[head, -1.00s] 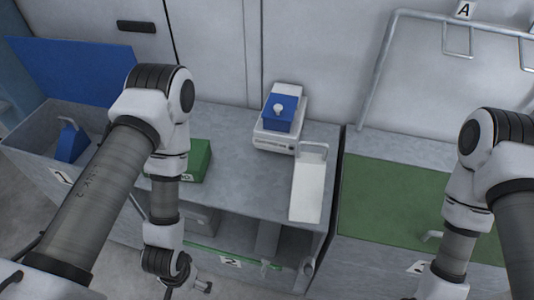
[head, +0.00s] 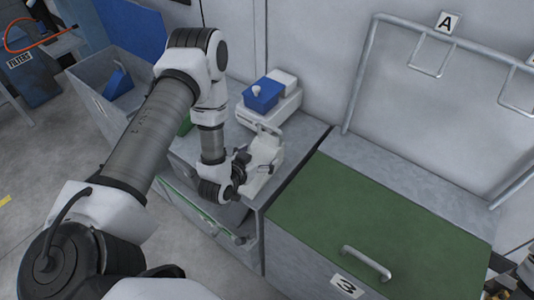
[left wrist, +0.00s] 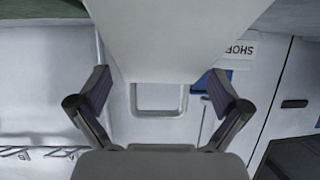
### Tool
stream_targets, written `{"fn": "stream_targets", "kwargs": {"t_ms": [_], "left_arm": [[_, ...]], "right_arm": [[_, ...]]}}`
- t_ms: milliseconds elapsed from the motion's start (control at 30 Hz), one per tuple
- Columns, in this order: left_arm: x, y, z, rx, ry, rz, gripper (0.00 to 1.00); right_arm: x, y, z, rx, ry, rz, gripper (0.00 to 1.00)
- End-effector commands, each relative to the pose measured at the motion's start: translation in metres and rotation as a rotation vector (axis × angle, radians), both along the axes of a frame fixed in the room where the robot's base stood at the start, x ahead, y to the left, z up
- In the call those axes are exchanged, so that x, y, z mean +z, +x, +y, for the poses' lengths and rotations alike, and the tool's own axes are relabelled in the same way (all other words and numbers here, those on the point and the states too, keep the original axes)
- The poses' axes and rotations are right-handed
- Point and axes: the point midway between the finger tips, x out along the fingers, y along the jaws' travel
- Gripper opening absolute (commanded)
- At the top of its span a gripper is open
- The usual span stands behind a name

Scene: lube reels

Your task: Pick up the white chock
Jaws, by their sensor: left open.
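The white chock (head: 262,157), a pale wedge with a loop handle at its far end, lies on the grey bench top. My left gripper (head: 243,165) is at its near left side in the head view and hides part of it. In the left wrist view the white chock (left wrist: 165,40) fills the top middle, with its handle (left wrist: 158,98) below. The open fingers of my left gripper (left wrist: 160,84) are to the left and right of it. I cannot tell whether they touch it. My right gripper is not in view.
A white device with a blue box (head: 262,96) stands behind the chock. A green block (head: 185,125) is partly hidden by my left arm. A blue wedge (head: 118,82) sits in an open bin at left. A green-topped cabinet (head: 370,215) with a handle is at right, its top clear.

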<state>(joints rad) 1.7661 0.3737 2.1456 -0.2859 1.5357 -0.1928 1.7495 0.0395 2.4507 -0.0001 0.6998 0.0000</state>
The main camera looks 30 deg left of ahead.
Motion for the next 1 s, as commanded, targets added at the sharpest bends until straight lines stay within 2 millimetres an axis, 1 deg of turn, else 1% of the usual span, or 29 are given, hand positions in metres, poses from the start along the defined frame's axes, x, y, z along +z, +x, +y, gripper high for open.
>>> {"fn": "stream_targets", "kwargs": {"t_ms": [33, 133, 233, 300, 467, 500, 533, 567, 600, 667, 700, 1000], "left_arm": [[0.001, 0.006, -0.001, -0.004, 0.001, 0.000, 1.00], [-0.005, 0.024, -0.001, -0.004, 0.002, 0.000, 1.00], [-0.014, 0.038, 0.000, -0.003, 0.000, 0.002, 1.00], [-0.017, 0.043, 0.000, -0.002, -0.001, 0.003, 1.00], [-0.019, 0.043, 0.000, -0.001, -0.001, 0.005, 1.00], [-0.019, 0.043, 0.000, -0.001, -0.001, 0.005, 0.96], [-0.019, 0.043, 0.000, -0.001, -0.001, 0.005, 0.86], [-0.019, 0.043, 0.000, -0.001, -0.001, 0.005, 0.75], [-0.019, 0.043, 0.000, -0.001, -0.001, 0.005, 0.61], [-0.019, 0.043, 0.000, -0.001, -0.001, 0.004, 0.40], [-0.019, 0.043, 0.000, -0.001, -0.001, 0.004, 0.26], [-0.016, 0.044, 0.000, -0.001, -0.001, 0.001, 0.25]], "right_arm": [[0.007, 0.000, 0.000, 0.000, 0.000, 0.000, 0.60], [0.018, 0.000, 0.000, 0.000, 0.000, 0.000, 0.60], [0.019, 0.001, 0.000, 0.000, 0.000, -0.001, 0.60], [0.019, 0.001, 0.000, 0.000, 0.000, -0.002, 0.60], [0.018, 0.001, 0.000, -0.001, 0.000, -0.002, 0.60], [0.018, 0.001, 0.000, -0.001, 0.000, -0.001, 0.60], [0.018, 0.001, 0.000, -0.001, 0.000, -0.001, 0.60], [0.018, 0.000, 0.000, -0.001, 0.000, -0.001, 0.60], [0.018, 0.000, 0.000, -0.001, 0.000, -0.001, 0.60], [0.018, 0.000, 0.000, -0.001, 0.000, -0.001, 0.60], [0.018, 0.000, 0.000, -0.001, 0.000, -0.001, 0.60], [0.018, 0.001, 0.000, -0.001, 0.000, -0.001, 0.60]]}}
